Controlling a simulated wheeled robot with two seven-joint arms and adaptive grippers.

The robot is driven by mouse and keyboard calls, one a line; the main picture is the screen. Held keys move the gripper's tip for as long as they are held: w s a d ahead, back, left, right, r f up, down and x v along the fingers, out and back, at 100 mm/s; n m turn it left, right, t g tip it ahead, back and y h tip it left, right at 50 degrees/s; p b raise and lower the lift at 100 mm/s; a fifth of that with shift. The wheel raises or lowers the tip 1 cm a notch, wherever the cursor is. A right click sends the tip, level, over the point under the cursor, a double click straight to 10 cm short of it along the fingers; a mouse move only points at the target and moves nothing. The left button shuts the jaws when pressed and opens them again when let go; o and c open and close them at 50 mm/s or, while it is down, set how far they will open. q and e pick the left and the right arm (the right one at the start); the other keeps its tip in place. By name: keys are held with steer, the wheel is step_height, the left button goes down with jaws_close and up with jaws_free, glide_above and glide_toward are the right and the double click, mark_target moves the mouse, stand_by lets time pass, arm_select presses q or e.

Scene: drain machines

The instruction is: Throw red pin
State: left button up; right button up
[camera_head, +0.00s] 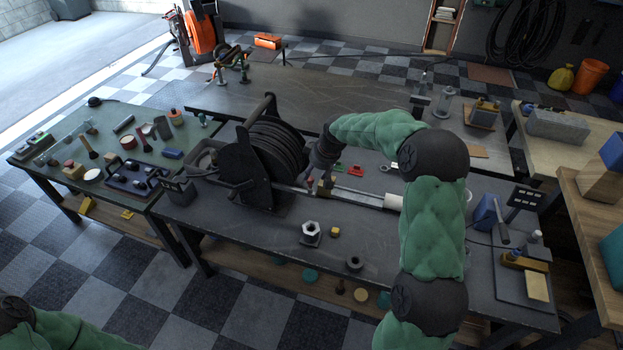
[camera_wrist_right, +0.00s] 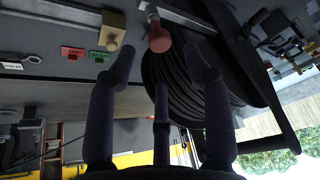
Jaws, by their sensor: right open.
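The red pin (camera_wrist_right: 159,38), with a rounded red head on a metal stem, shows in the right wrist view beside the black cable reel (camera_wrist_right: 185,85). In the head view a small reddish bit of it (camera_head: 310,182) shows just right of the reel (camera_head: 268,150). My right gripper (camera_head: 322,168) hangs over that spot. In the wrist view its dark fingers (camera_wrist_right: 165,72) are spread apart and empty, with the pin ahead of them, a little beyond the fingertips. Contact with the pin is not seen. My left arm shows only at the lower left, its gripper out of view.
A brass block (camera_wrist_right: 111,31) sits beside the pin, near a red tag (camera_wrist_right: 72,53) and a green tag (camera_wrist_right: 98,57). The bench front is partly clear.

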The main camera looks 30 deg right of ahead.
mark_target(311, 179)
steer(key=b+x, duration=0.1)
steer(key=x, duration=0.4)
steer(key=shift+a, duration=0.1)
jaws_close()
